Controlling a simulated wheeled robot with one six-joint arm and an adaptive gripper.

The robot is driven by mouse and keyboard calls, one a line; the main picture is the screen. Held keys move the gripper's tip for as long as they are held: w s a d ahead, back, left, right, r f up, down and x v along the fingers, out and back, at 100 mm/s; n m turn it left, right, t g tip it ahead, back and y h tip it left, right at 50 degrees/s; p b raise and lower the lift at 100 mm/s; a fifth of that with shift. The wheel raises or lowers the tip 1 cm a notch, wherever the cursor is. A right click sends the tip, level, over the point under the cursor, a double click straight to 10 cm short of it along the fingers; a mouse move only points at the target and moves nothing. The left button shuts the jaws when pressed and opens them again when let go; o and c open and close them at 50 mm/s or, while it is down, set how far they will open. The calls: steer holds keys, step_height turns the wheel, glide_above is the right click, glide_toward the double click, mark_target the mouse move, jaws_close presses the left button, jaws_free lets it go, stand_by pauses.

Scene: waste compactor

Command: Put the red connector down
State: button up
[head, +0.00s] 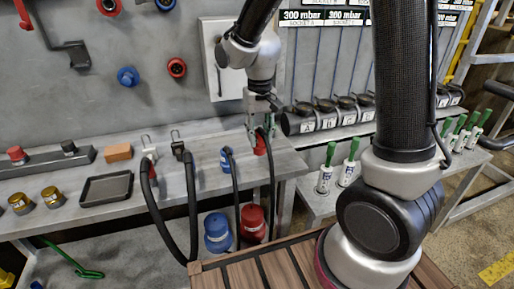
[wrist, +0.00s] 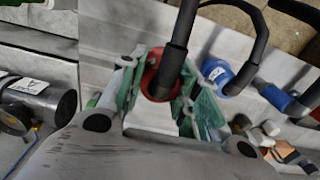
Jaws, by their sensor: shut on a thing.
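The red connector (head: 261,143) is at the right part of the grey workbench, with a black hose hanging down from it over the front edge. My gripper (head: 259,124) comes down on it from above. In the wrist view the red connector (wrist: 158,84) sits between the green-padded fingers of my gripper (wrist: 160,95), which are shut on it. A black hose runs up from it in that view. Whether its underside touches the bench is hidden.
A blue connector (head: 226,159) with its hose stands left of the red one. A black tray (head: 106,187), an orange-brown block (head: 118,152) and brass pieces (head: 51,197) lie further left. Black cylinders (head: 326,115) and green-handled tools (head: 326,170) stand right. Bare bench (head: 205,180) lies left of the blue connector.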

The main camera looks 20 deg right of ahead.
mark_target(259, 145)
steer(key=shift+f, duration=2.1)
steer(key=shift+f, duration=0.1)
steer(key=o, duration=1)
step_height(259, 145, up, 11)
steer(key=shift+r, duration=0.1)
steer(key=shift+d+r, duration=0.1)
steer(key=shift+r, duration=0.5)
steer(key=s+d+r+t, duration=0.1)
steer(key=s+d+r, duration=0.1)
steer(key=s+d, duration=0.3)
steer(key=s+d+r+t, duration=0.1)
steer(key=s+d+r, duration=0.2)
steer(key=s, duration=0.4)
steer(key=s+d+r+t, duration=0.2)
steer(key=s+d+r, duration=0.1)
steer(key=s+d, duration=0.3)
steer(key=shift+s+d, duration=0.35)
steer(key=shift+s, duration=0.2)
